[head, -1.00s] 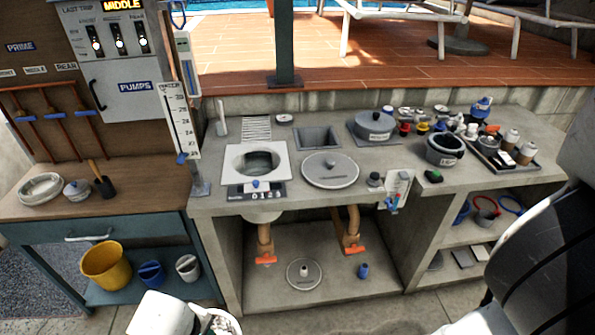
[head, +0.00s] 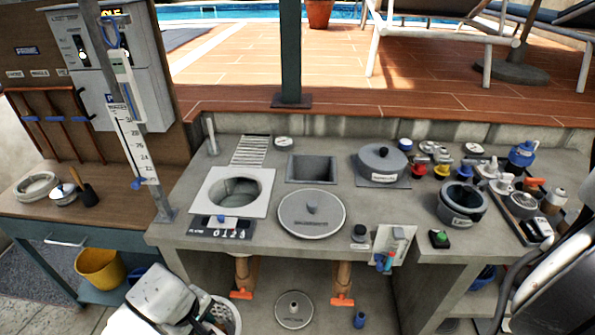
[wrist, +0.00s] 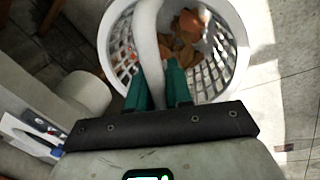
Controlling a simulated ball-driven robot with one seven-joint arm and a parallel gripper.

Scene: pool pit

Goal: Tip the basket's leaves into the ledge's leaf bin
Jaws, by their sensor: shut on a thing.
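The white perforated basket (wrist: 236,45) has orange-brown leaves (wrist: 183,33) inside. It also shows at the bottom of the head view (head: 233,312), low in front of the ledge. My gripper (wrist: 163,88) is shut on the basket's thick white handle, with green fingers on both sides. The basket looks roughly upright. The concrete ledge (head: 400,220) stands ahead. It bears an open square grey recess (head: 312,168) and a round dark grey open pot (head: 462,200) with a label. I cannot read which one is the leaf bin.
On the ledge are a white square-framed opening (head: 206,190), a round grey lid (head: 312,212), a lidded grey pot (head: 380,165) and several small fittings at the right. A gauge post (head: 165,205) rises at the ledge's left end. A yellow bucket (head: 100,268) stands low left.

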